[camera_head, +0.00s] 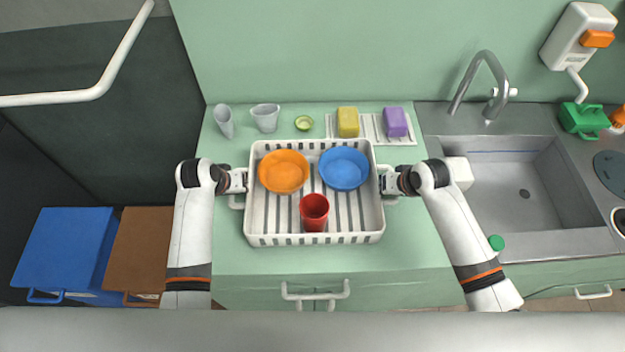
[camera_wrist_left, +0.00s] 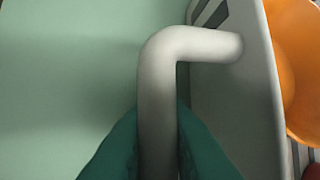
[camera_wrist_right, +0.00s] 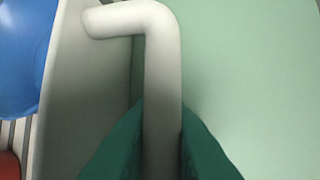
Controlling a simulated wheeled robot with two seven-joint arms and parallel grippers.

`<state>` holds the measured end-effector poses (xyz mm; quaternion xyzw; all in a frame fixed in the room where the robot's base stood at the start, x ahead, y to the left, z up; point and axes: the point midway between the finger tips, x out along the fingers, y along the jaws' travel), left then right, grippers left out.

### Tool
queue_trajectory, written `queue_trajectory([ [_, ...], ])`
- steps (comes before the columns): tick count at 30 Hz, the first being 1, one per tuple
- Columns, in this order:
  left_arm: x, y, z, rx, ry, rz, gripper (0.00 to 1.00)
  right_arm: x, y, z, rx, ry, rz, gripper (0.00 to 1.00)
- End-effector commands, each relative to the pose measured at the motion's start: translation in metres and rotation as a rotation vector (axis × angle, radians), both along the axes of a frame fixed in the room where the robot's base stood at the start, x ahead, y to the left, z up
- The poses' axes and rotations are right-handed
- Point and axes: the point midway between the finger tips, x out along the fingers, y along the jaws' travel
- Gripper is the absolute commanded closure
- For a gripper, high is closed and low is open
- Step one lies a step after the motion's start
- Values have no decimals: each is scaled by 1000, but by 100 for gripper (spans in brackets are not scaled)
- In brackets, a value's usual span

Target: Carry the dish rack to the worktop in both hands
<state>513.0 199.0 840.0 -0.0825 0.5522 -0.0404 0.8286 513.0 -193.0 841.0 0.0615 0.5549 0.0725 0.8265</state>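The white dish rack (camera_head: 315,240) is over the green worktop (camera_head: 270,262) in the head view, level, holding an orange bowl (camera_head: 284,171), a blue bowl (camera_head: 344,168) and a red cup (camera_head: 314,212). I cannot tell whether it touches the worktop. My left gripper (camera_head: 240,181) is at the rack's left handle; in the left wrist view its green fingers (camera_wrist_left: 160,150) close around the white handle bar (camera_wrist_left: 157,90). My right gripper (camera_head: 386,180) is at the right handle; in the right wrist view its fingers (camera_wrist_right: 160,150) close around that handle bar (camera_wrist_right: 162,80).
Behind the rack stand a grey cup (camera_head: 223,121), a pitcher (camera_head: 265,117), a small green bowl (camera_head: 304,123), a yellow sponge (camera_head: 348,122) and a purple sponge (camera_head: 395,122). The sink (camera_head: 510,190) lies right. Blue (camera_head: 62,250) and brown (camera_head: 140,250) boxes are lower left.

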Motion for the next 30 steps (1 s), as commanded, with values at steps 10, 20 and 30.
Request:
queue_trajectory([
  [10,0,0,0,1,1,0,64,0,-1,0,-1,1,0,64],
  [20,-10,5,26,1,-4,0,64,0,0,0,0,1,0,64],
  [30,-37,16,89,3,-3,1,64,0,0,0,0,1,0,64],
])
